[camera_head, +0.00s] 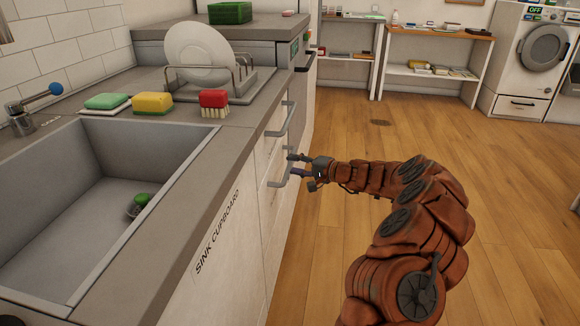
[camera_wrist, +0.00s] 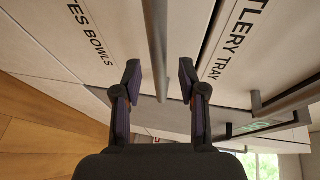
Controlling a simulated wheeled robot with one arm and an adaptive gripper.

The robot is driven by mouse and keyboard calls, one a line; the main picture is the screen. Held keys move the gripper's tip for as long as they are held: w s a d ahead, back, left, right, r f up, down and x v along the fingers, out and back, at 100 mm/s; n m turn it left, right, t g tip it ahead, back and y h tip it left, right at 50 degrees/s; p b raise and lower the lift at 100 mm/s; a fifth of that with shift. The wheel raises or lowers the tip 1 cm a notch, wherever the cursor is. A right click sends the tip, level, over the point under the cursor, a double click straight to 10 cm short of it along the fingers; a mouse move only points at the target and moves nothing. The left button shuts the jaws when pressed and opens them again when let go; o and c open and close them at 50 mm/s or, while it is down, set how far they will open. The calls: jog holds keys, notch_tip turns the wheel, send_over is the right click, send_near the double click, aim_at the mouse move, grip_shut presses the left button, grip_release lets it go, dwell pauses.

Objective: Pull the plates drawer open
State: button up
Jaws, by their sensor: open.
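The plates drawer (camera_wrist: 110,30) is a pale front labelled "...TES BOWLS" in the wrist view, part of the label being cut off. It looks closed. Its grey bar handle (camera_wrist: 155,45) runs between my two fingers, with visible space on both sides. In the head view this is the lower handle (camera_head: 281,180) on the cabinet front. My gripper (camera_wrist: 160,80) is open, its dark fingers on either side of the bar. In the head view my gripper (camera_head: 296,164) is at this lower handle, reached from the right by my orange arm.
The cutlery tray drawer (camera_wrist: 225,55) adjoins it, with its own handle (camera_wrist: 290,102); in the head view this upper handle (camera_head: 287,118) is just above my gripper. The counter (camera_head: 225,125) overhangs at left.

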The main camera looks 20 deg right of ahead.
jog(key=shift+x, duration=1.25)
jog(key=shift+c, duration=0.3)
grip_shut()
